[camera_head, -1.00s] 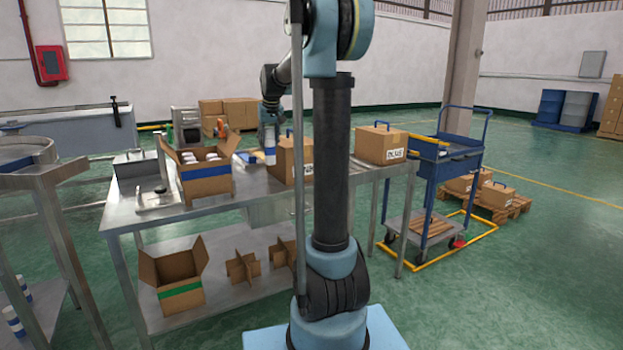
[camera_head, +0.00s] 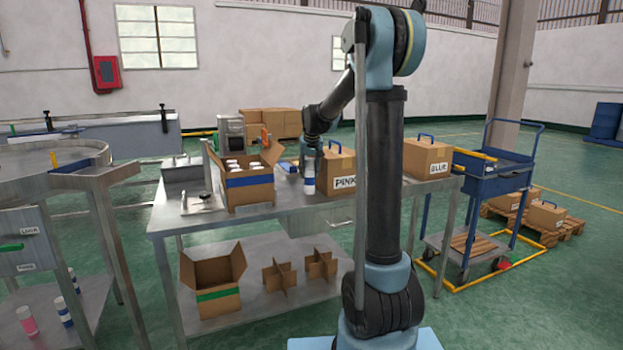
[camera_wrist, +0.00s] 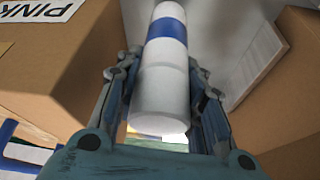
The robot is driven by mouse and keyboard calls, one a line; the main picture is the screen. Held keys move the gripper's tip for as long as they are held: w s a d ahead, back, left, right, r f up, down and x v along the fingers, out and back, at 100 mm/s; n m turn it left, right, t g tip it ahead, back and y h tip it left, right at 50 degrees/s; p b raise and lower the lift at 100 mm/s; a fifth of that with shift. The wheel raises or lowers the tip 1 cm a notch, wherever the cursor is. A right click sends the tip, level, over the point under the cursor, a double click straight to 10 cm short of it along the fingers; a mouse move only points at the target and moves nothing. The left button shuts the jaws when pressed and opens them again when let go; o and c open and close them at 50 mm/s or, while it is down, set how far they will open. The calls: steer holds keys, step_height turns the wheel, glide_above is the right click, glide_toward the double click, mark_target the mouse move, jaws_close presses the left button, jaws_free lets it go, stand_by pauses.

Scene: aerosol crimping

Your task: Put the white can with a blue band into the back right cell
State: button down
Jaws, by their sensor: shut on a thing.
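The white can with a blue band (camera_wrist: 162,88) is held upright between the fingers of my gripper (camera_wrist: 160,100) in the wrist view. In the head view the can (camera_head: 309,178) hangs from my gripper (camera_head: 311,158) above the metal table (camera_head: 300,206), to the right of an open carton. That open carton (camera_head: 250,192) has a blue stripe and several white cans inside. Its cells are too small to tell apart, and its near wall hides much of the inside.
A closed box marked PINK (camera_head: 342,184) stands just right of the can; a box marked BLUE (camera_head: 427,158) is farther right. A green-striped open carton (camera_head: 217,303) and two cardboard dividers (camera_head: 279,281) sit on the lower shelf. A blue cart (camera_head: 478,182) stands at right.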

steer(key=shift+f, duration=1.15)
steer(key=c, duration=1.1)
jaws_free()
steer(key=shift+o, duration=0.2)
